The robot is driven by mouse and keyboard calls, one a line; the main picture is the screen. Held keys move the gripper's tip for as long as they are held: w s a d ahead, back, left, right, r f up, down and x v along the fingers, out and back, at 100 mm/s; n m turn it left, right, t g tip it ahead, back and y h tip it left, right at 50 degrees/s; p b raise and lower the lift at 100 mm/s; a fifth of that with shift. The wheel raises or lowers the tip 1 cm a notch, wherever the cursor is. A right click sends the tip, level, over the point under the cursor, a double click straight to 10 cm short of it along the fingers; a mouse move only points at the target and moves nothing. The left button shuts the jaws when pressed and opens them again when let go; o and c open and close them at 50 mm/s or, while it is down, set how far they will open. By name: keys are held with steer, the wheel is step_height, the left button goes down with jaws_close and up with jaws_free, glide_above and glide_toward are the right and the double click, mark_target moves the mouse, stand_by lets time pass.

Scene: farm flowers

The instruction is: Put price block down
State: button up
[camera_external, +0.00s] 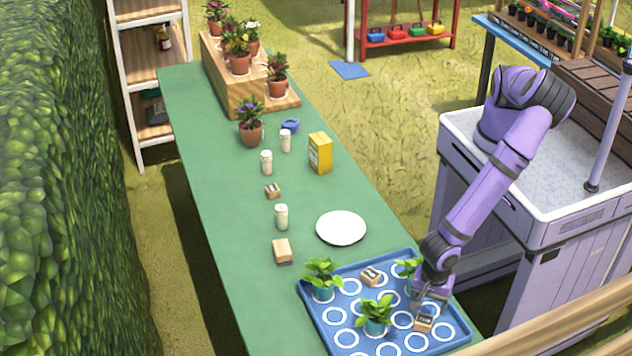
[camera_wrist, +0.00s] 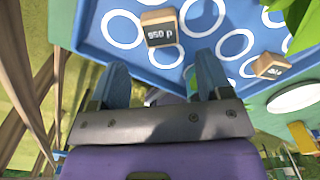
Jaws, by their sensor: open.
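A price block (camera_external: 423,324), wooden with a dark face, sits on the blue tray (camera_external: 307,301) near its right front edge. In the wrist view this price block (camera_wrist: 160,27) shows white characters and lies beyond my fingertips, overlapping a white ring. My gripper (camera_external: 428,301) is over the tray's right side, close to that block. In the wrist view the gripper (camera_wrist: 160,68) is open, with nothing between its fingers. A second price block (camera_external: 370,277) sits near the tray's back middle and also shows in the wrist view (camera_wrist: 270,66).
Potted plants (camera_external: 375,314) stand in the tray, one close to my gripper. A white plate (camera_external: 341,228) lies behind the tray. A wooden block (camera_external: 282,251), white-topped shakers (camera_external: 281,217) and a yellow box (camera_external: 320,153) stand on the green table (camera_external: 225,230).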

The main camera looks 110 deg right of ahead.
steer(key=shift+r, duration=2.2)
steer(key=shift+r, duration=0.1)
step_height(320, 180, up, 10)
steer(key=f+n+y, duration=0.1)
steer(key=n, duration=0.2)
glide_above(424, 319)
steer(key=w+d, duration=0.1)
steer(key=d, duration=0.5)
steer(key=s+d+r+n+y, duration=0.1)
steer(key=s+d+r+n, duration=0.3)
steer(key=d+r, duration=0.55)
steer(key=s+d+r+n+y, duration=0.15)
steer(key=d+r+n, duration=0.45)
steer(key=r, duration=0.7)
steer(key=s+d+r+n+t+h, duration=0.1)
steer(key=s+d+r+n, duration=0.2)
steer(key=s+d, duration=0.3)
steer(key=s+d+r+n+t+h, duration=0.1)
steer(key=s+d+r+n+t, duration=0.1)
steer(key=s+d+n, duration=0.4)
steer(key=s+d+r+n+t+h, duration=0.1)
steer(key=s+d+r+n, duration=0.4)
steer(key=s, duration=0.8)
steer(key=shift+s+d+t, duration=0.15)
steer(key=shift+d+t, duration=0.45)
steer(key=shift+d, duration=0.4)
steer(key=shift+r+h, duration=0.1)
steer(key=shift+h, duration=0.15)
